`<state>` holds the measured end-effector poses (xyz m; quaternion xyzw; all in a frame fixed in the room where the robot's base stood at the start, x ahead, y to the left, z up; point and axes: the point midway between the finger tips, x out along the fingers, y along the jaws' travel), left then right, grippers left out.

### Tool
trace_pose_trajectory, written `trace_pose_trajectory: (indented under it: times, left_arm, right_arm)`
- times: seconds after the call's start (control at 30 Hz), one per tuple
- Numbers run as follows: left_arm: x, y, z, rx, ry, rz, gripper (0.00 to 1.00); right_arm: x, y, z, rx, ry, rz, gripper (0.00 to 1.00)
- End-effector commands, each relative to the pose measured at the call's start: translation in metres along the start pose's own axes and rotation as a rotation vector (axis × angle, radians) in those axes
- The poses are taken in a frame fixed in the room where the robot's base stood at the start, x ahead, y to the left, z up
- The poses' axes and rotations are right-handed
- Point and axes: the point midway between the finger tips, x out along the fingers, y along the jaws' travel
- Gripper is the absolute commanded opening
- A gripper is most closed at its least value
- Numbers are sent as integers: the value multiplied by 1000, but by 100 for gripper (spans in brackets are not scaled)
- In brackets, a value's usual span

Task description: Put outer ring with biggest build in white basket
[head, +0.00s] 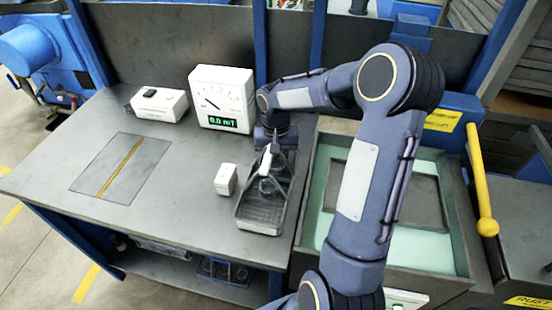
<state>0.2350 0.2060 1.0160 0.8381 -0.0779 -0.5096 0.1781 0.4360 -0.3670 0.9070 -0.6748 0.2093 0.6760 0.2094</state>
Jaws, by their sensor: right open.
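My right gripper (270,182) reaches down from the right over a small dark grey tray (258,226) near the table's right edge. Its fingers are open, and I cannot make out anything between them. The arm and fingers cover part of the tray. I cannot make out an outer ring or a white basket clearly in this view. My left gripper is not in view.
A small white box (226,179) stands left of the tray. A white gauge (222,98) reading 0.0 and a white box (159,104) stand at the back. A machine basin (455,259) is on the right. The table's (180,206) left front is clear.

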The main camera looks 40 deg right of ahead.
Motion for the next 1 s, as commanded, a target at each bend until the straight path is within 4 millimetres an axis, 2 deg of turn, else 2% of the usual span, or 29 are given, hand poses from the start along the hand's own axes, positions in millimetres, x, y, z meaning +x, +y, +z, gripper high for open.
trace_pose_trajectory:
  times: [0.43, 0.6, 0.73, 0.87, 1.0]
  left_arm:
    - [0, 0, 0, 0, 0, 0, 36]
    - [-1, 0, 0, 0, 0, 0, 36]
    - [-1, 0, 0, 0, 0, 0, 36]
    - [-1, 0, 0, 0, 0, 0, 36]
    - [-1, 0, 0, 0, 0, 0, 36]
  right_arm:
    - [-89, 0, -1, 0, 6, -3, 60]
    - [-111, 0, 0, 0, 3, -1, 60]
    - [-121, -1, 4, -8, 9, -8, 60]
    - [-134, -3, 31, -63, 40, -47, 60]
    - [-148, -6, 86, -165, 105, -134, 60]
